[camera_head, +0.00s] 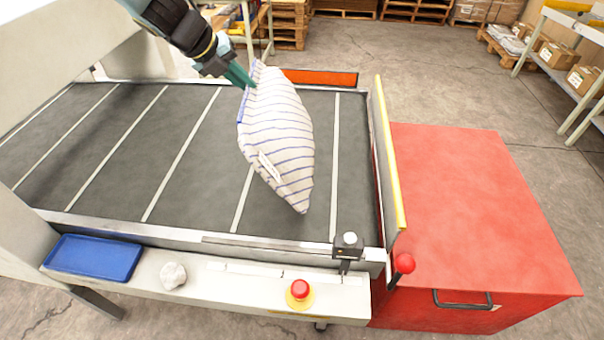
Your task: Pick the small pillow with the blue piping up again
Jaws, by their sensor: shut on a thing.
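The small pillow (280,130) is white with thin blue stripes and blue piping along its upper left edge. A small white tag shows near its lower left side. My gripper (246,80) comes down from the top and is shut on the pillow's upper left corner. The pillow hangs tilted from it, over the dark conveyor belt (200,160) with white cross lines. Its lower corner points down toward the belt's front right part. I cannot tell whether that corner touches the belt.
A yellow-topped side plate (390,150) and a red box (470,210) stand right of the belt. The front ledge holds a blue tray (93,258), a whitish lump (173,276), a red stop button (300,289) and a sensor (347,246). A red-knobbed lever (403,263) is nearby. The belt's left is clear.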

